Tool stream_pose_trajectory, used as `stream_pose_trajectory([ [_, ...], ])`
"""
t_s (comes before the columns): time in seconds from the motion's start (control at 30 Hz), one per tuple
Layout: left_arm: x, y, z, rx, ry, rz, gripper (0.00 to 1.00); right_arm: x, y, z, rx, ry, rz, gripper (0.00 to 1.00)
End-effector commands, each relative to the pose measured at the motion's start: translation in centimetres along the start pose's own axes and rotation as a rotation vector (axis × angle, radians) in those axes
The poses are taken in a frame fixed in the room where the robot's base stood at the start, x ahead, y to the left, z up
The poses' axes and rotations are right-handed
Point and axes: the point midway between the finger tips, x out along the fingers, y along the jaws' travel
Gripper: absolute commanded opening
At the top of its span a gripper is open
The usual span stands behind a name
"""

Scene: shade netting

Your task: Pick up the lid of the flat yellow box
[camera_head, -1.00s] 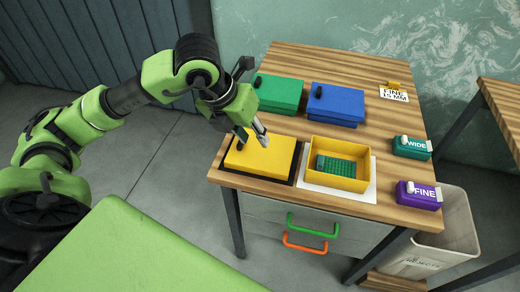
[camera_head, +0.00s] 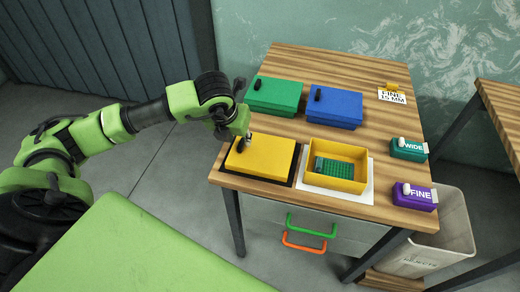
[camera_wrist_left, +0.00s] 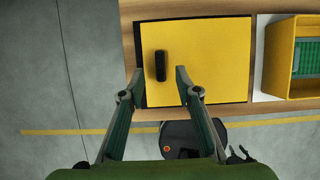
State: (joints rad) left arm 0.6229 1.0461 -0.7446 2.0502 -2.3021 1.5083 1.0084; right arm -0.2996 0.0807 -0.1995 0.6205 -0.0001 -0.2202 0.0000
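The flat yellow box (camera_head: 268,158) sits closed on a dark mat at the table's front left, its yellow lid on top. In the left wrist view the lid (camera_wrist_left: 215,60) carries an upright black handle (camera_wrist_left: 160,65) near its left side. My left gripper (camera_head: 245,143) is just above the lid's left part in the head view and covers much of the handle. In the wrist view its two fingers (camera_wrist_left: 159,82) are spread, with the handle between and slightly beyond the tips. Whether they touch it cannot be told. My right gripper is in neither view.
An open yellow box (camera_head: 350,181) with green netting (camera_head: 333,167) stands close on the right. A green box (camera_head: 274,95) and a blue box (camera_head: 336,106) with black handles are behind. Teal WIDE (camera_head: 408,150) and purple FINE (camera_head: 414,197) blocks stand at the right edge.

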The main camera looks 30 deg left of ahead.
Motion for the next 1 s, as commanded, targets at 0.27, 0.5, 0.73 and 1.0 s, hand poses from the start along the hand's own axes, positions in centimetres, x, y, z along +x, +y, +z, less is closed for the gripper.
stream_pose_trajectory([
  [0.27, 3.2, -0.1, 0.3, -0.001, 0.003, -0.002, 0.31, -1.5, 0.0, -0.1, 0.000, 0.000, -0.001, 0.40],
  [0.5, 3.4, -0.1, 0.2, 0.000, 0.001, -0.002, 0.31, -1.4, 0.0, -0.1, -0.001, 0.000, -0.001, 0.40],
  [0.73, 3.4, -0.1, 0.3, 0.000, 0.001, -0.002, 0.00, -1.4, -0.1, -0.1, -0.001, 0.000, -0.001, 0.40],
  [1.0, 3.3, -0.1, 0.3, 0.000, 0.000, -0.002, 0.00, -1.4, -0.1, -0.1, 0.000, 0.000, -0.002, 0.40],
])
